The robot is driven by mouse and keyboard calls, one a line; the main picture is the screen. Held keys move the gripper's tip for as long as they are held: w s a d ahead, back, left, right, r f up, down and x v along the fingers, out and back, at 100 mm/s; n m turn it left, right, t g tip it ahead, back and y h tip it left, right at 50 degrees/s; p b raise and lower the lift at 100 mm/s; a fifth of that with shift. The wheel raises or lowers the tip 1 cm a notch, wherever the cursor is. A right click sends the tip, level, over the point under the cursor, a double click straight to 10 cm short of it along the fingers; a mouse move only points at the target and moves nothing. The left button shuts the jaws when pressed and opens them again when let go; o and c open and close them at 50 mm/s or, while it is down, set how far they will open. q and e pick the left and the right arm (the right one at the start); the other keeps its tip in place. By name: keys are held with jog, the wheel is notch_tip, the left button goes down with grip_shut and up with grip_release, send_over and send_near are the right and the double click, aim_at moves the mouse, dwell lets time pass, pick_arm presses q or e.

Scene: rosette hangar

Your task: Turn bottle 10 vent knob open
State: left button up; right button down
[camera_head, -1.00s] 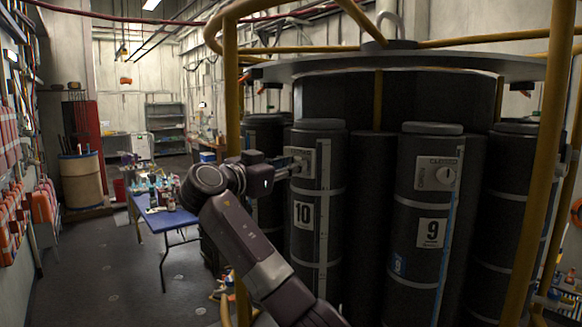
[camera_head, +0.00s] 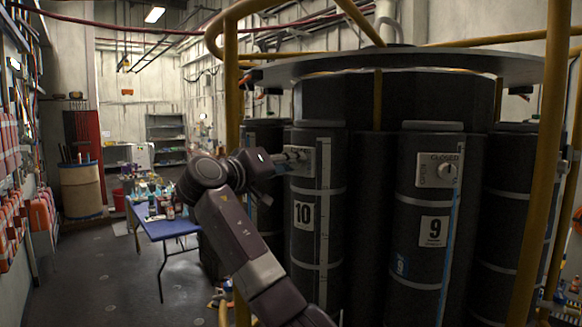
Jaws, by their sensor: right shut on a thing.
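Bottle 10 (camera_head: 304,240) is a tall dark cylinder with a white number label (camera_head: 303,214), standing upright in the ring of bottles. Its pale vent panel (camera_head: 308,162) is near its top. My right gripper (camera_head: 297,156) reaches it from the left, with its fingers at the panel. It is shut on the vent knob, which the fingers mostly hide, so I cannot read its setting. My left gripper is not in view.
Bottle 9 (camera_head: 420,275) stands to the right, with its own knob (camera_head: 447,171) and OPEN and CLOSED markings. A yellow tube frame (camera_head: 540,160) surrounds the bottles. A blue table (camera_head: 172,229) with small items stands at left, beside clear floor.

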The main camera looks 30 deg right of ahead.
jog(key=shift+r+n, duration=0.15)
jog(key=shift+n, duration=3.55)
jog(key=c, duration=2)
grip_release()
jog(key=shift+c, duration=0.2)
jog(key=o, duration=0.4)
jog(key=shift+w, duration=0.1)
jog(key=shift+a, duration=0.1)
jog(key=v, duration=1.2)
